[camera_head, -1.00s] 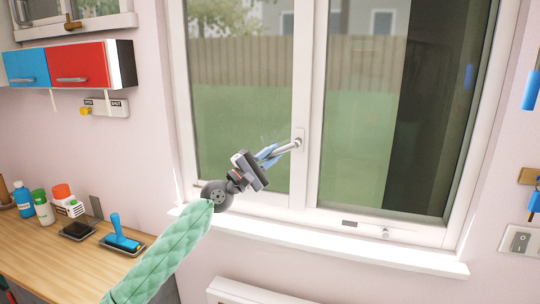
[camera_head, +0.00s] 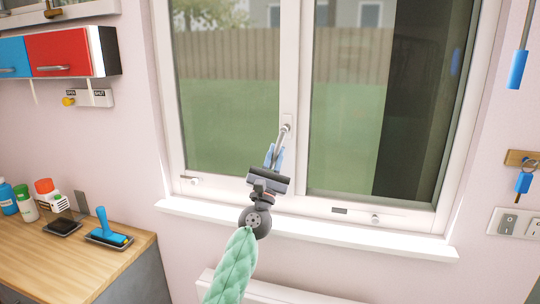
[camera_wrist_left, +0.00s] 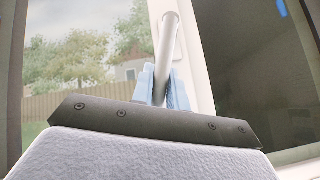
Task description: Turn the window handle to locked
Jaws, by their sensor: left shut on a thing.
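The silver window handle (camera_head: 281,141) is mounted on the white middle post of the window (camera_head: 289,95). It points down and slightly to the left. My left gripper (camera_head: 273,157) is shut on the handle's lower part, with a blue finger on each side. In the left wrist view the handle (camera_wrist_left: 168,48) rises from between the blue fingers (camera_wrist_left: 164,88). The handle's lowest end is hidden between the fingers and behind the dark gripper body. My right gripper is not in view.
The white window sill (camera_head: 330,233) runs below my left gripper. A wooden counter (camera_head: 85,265) at the lower left holds bottles and a blue roller (camera_head: 104,226). A red and blue cabinet (camera_head: 62,52) hangs above it. Keys (camera_head: 523,181) and switches (camera_head: 510,222) are on the right wall.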

